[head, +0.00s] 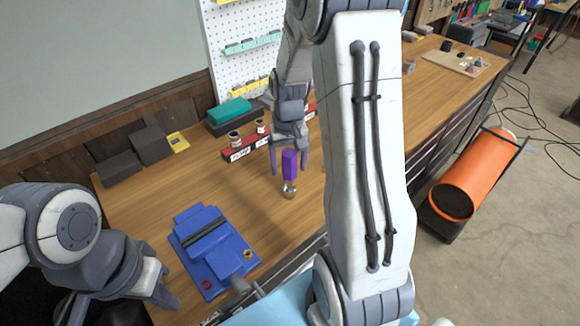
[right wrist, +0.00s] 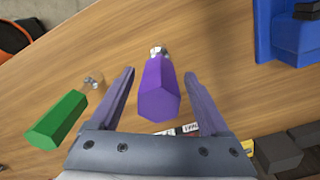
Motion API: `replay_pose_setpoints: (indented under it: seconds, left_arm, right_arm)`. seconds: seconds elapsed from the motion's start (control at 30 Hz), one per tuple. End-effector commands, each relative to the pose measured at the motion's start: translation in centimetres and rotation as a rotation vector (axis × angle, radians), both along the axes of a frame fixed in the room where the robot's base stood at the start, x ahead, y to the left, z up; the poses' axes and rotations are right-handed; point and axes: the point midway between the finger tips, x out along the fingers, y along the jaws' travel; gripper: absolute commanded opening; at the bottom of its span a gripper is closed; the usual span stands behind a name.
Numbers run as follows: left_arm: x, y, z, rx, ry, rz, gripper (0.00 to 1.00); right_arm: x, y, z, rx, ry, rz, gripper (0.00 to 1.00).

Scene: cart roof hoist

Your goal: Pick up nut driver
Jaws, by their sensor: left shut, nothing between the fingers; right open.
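A driver with a purple six-sided handle (head: 290,163) and a short metal lower end stands on the wooden bench; it also shows in the right wrist view (right wrist: 160,92). My right gripper (head: 289,170) is open, with its fingers on either side of the purple handle and gaps between. A second driver with a green handle (right wrist: 58,118) is outside the fingers at the left of the right wrist view. I cannot tell from any marking which is the nut driver. My left gripper (head: 166,297) is shut and empty at the bench's near left.
A blue vise (head: 212,248) sits on the bench near the left gripper. A red labelled rack (head: 240,150) holds small jars behind the right gripper. Dark blocks (head: 148,143) stand by the wall. An orange cylinder (head: 472,172) is on the floor at right. My right arm covers mid-bench.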

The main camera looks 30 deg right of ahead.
Motion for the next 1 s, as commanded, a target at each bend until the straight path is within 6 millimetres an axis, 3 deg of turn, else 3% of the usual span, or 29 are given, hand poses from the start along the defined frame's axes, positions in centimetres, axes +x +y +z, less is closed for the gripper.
replay_pose_setpoints:
  seconds: [0.07,0.2,0.47,0.5,0.7,1.0]
  left_arm:
    - [0.0,0.0,1.0,0.000,0.000,0.000,0.00]
    - [0.0,0.0,1.1,0.000,0.000,0.001,0.00]
    - [0.0,0.0,1.0,0.000,0.000,0.001,0.00]
    - [0.0,0.0,1.0,0.000,0.000,0.001,0.00]
    - [0.0,0.0,1.0,0.000,0.000,0.001,0.00]
    - [0.0,0.0,1.0,0.000,0.000,0.001,0.00]
  right_arm:
    - [-0.4,0.1,-1.0,0.003,0.008,-0.001,0.80]
    - [-0.3,-0.1,-2.8,0.001,0.004,-0.002,0.80]
    - [-0.3,-0.2,-3.3,0.000,0.000,-0.004,0.80]
    - [-0.3,-0.2,-3.3,0.000,0.000,-0.004,0.76]
    - [-0.3,-0.2,-3.2,0.000,0.000,-0.005,0.00]
    - [-0.3,-0.2,-3.2,0.000,0.000,-0.005,0.00]
